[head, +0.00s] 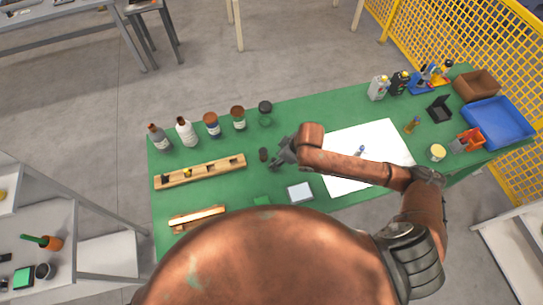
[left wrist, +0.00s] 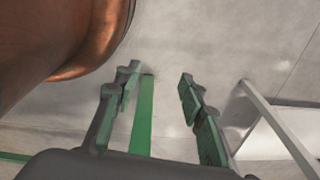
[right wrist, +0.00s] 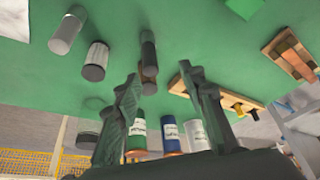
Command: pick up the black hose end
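A small dark cylinder, which looks like the black hose end (head: 263,154), stands on the green table just left of my right gripper (head: 284,152) in the head view. In the right wrist view a dark cylinder (right wrist: 148,52) shows beyond and between the fingertips of my right gripper (right wrist: 166,88). I cannot tell for sure that it is the same piece. The right fingers are spread, with nothing between them. My left gripper (left wrist: 158,85) is open and empty in the left wrist view, with grey floor behind it. It is not seen in the head view.
In the right wrist view a grey cylinder (right wrist: 66,32) and a ribbed dark cylinder (right wrist: 95,62) stand to the left. Several bottles and jars (head: 212,124) line the table's far edge. A wooden rack (head: 200,172) lies left; a white sheet (head: 345,150) lies right.

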